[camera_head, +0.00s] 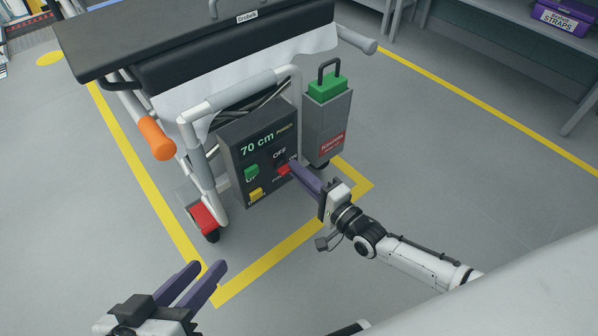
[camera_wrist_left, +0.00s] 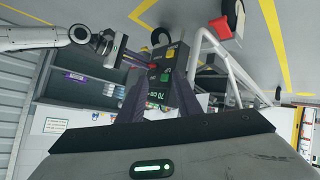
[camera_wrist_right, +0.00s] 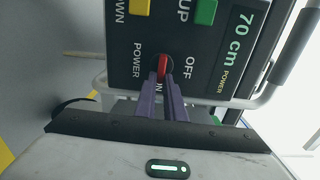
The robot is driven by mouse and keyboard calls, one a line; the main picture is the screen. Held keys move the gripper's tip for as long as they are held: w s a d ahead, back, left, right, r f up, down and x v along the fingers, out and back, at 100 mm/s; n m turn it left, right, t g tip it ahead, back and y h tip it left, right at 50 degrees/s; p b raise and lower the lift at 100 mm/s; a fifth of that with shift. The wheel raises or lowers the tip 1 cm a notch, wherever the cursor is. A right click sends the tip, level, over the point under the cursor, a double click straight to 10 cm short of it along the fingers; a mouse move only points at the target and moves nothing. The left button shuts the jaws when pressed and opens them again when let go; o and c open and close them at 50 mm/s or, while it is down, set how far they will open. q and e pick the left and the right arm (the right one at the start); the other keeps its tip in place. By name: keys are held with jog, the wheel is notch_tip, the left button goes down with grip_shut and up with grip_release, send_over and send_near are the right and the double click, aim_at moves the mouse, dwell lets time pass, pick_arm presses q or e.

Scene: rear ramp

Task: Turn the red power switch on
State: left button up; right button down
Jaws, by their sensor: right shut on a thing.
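The dark control panel (camera_head: 240,150) on the wheeled stretcher reads "70 cm". Its red power switch (camera_head: 284,170) sits near OFF, POWER and ON lettering. It also shows in the right wrist view (camera_wrist_right: 163,66), upright in that picture, its lower end between the fingers. My right gripper (camera_head: 293,166) is shut on the red switch; the fingers cover part of it and of the ON label. My left gripper (camera_head: 207,266) is open and empty above the floor, away from the panel. Its spread fingers show in the left wrist view (camera_wrist_left: 158,98).
Green UP (camera_head: 251,172) and yellow DOWN (camera_head: 256,194) buttons sit left of the switch. A grey box with a green top (camera_head: 328,88) hangs right of the panel. An orange grip (camera_head: 156,138) is at the left. Yellow floor lines border clear floor in front.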

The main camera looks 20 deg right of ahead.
jog(key=c, duration=1.8)
grip_release()
jog(key=shift+c, duration=0.2)
